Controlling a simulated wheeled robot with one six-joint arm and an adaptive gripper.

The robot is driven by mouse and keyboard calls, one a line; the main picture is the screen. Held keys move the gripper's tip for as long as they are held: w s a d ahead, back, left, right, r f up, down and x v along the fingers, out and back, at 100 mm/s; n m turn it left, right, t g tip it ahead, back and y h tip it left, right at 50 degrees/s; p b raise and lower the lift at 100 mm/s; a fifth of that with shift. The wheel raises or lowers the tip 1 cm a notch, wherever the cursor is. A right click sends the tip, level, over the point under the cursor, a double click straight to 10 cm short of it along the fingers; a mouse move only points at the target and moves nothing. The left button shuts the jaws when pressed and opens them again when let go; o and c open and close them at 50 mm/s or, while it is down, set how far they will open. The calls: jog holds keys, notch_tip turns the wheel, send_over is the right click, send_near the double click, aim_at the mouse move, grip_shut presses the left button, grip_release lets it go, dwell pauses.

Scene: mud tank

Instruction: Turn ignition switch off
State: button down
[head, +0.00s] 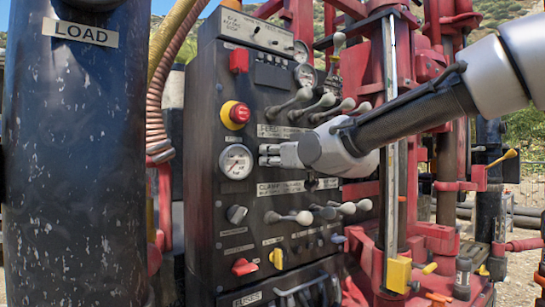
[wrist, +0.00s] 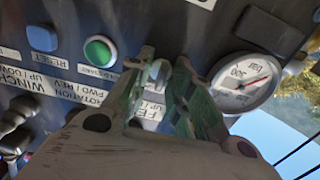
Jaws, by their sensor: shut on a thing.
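A black control panel (head: 208,120) stands in front of me in the head view. My gripper (head: 264,154) reaches it from the right, just right of the round gauge (head: 236,162). In the wrist view my gripper (wrist: 164,66) has its fingers close together, shut on a small pale knob (wrist: 158,69) at the panel face. The fingers hide most of this knob. I cannot read a label that names it as the ignition switch, nor tell which way it is turned.
A red-and-yellow stop button (head: 236,115) sits above the gauge. Several levers (head: 290,102) stick out above and below my arm. Grey (head: 236,214), red (head: 243,266) and yellow (head: 277,258) knobs are lower. A green button (wrist: 99,51) is close left in the wrist view.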

jog(key=c, duration=1.6)
grip_release()
jog(key=shift+c, duration=0.2)
jog(key=v, duration=1.2)
jog(key=s+d+f+m+g+h, duration=0.2)
jog(key=d+f+h, duration=0.1)
jog(key=d+f, duration=0.45)
jog(key=s+d+f+m+g+h, duration=0.1)
jog(key=s+d+f+g+h, duration=0.2)
jog(key=d+f, duration=0.5)
jog(key=s+d+f+m+g+h, duration=0.4)
jog(key=s+d+f, duration=0.6)
jog(key=s, duration=0.4)
jog(key=shift+f+g, duration=0.6)
jog(key=shift+g, duration=0.3)
